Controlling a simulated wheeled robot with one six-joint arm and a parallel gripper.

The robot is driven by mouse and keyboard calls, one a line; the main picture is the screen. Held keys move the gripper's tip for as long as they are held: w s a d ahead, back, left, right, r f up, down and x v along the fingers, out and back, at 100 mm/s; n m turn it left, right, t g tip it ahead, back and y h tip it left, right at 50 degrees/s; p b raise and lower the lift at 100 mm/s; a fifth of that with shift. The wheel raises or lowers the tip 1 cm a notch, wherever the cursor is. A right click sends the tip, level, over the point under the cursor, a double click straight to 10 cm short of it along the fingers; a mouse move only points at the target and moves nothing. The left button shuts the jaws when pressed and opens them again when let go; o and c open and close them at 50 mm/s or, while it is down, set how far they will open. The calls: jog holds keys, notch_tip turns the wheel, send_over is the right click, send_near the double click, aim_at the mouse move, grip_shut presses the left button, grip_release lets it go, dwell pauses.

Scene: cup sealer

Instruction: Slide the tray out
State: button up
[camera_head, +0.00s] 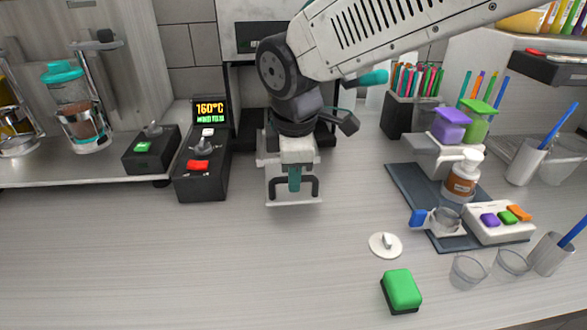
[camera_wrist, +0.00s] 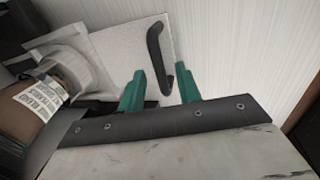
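The tray (camera_head: 280,203) is a pale plate with a dark upright handle (camera_head: 309,182). It sticks out at the front of the sealer (camera_head: 330,135), most of which is hidden behind my arm. The pale plate (camera_wrist: 110,50) and the dark handle (camera_wrist: 156,45) also show in the wrist view. My gripper (camera_head: 294,178) points down over the handle. In the wrist view its teal fingers (camera_wrist: 160,82) are apart, with the handle between them and a visible gap on the left finger's side. A brown labelled cup (camera_wrist: 35,105) stands in a white holder at the left there.
A control box with a 160°C display (camera_head: 210,110) and a red switch stands left of the sealer. A white lid-like disc (camera_head: 385,245) and a green block (camera_head: 402,289) lie front right. A dark mat (camera_head: 410,190) holds a bottle (camera_head: 461,180). The counter's front left is clear.

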notch_tip(320, 180, up, 8)
jog(key=s, duration=0.1)
jog(key=shift+s+f, duration=0.15)
jog(key=shift+s, duration=0.1)
dwell(0.4)
jog(key=s+d+f+m, duration=0.2)
jog(key=s+d+m, duration=0.6)
jog(key=d, duration=0.5)
jog(key=s+d+f+m, duration=0.3)
jog(key=s+d+m, duration=0.6)
jog(key=d+m, duration=0.2)
jog(key=shift+s+d+f+g, duration=0.15)
jog(key=shift+d+f+g, duration=0.2)
jog(key=shift+d, duration=0.8)
jog(key=shift+r, duration=0.1)
